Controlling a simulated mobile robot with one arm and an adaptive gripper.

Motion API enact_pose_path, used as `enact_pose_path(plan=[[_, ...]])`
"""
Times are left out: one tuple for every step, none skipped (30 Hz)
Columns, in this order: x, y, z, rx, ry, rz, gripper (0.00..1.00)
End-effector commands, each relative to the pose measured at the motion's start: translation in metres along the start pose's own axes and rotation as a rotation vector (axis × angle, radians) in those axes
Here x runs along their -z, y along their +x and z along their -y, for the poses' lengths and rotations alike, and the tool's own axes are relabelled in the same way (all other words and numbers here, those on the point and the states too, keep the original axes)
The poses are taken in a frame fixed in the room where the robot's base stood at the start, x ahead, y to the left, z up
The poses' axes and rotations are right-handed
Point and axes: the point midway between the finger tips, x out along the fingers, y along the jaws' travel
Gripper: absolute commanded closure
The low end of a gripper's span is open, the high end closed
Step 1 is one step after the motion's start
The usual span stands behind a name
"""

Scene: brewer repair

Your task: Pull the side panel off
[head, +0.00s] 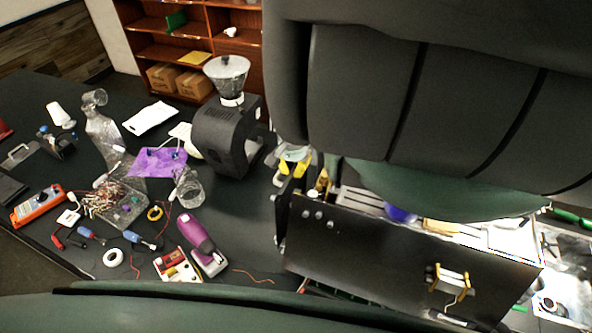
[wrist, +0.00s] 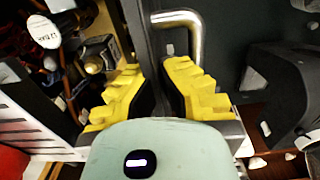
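The brewer's large black casing (head: 400,255) is at the right of the head view, with its inside open at the top. My gripper (head: 293,165) is at its upper left corner, partly hidden by my arm. In the wrist view my gripper (wrist: 160,90) has its yellow fingers close together, one on each side of the thin dark side panel (wrist: 146,32). The fingers look shut on the panel's edge. The brewer's inside shows left of the panel. A bent metal tube (wrist: 194,35) is to its right. The panel's far end is hidden.
A black grinder (head: 222,135) stands left of the brewer; it also shows in the wrist view (wrist: 275,85). A glass (head: 189,190), a purple tool (head: 197,238) and other small tools cover the table to the left. My arm hides much of the right side.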

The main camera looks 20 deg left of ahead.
Motion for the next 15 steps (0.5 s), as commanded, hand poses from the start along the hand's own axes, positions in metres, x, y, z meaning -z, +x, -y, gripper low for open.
enact_pose_path(plan=[[0.0012,-0.0012,0.0008,0.001,0.000,-0.003,1.00],[0.0012,-0.0013,0.0008,0.001,0.000,-0.003,1.00],[0.0012,-0.0013,0.0007,0.001,0.000,-0.003,1.00],[0.0013,-0.0013,0.0007,0.001,0.000,-0.003,1.00],[0.0013,-0.0014,0.0006,0.001,0.000,-0.003,1.00],[0.0016,-0.0018,0.0007,0.001,0.000,-0.004,1.00],[0.0016,-0.0018,0.0007,0.001,0.000,-0.004,1.00],[0.0017,-0.0018,0.0008,0.001,0.000,-0.004,1.00],[0.0018,-0.0018,0.0011,0.001,0.000,-0.004,1.00],[0.0017,-0.0017,0.0015,0.001,0.000,-0.004,1.00],[0.0018,-0.0017,0.0021,0.001,0.000,-0.005,1.00],[0.0018,-0.0018,0.0032,0.001,0.000,-0.005,1.00],[0.0020,-0.0019,0.0043,0.002,-0.001,-0.005,1.00],[0.0020,-0.0020,0.0056,0.002,-0.001,-0.005,1.00],[0.0022,-0.0024,0.0076,0.002,-0.001,-0.006,1.00]])
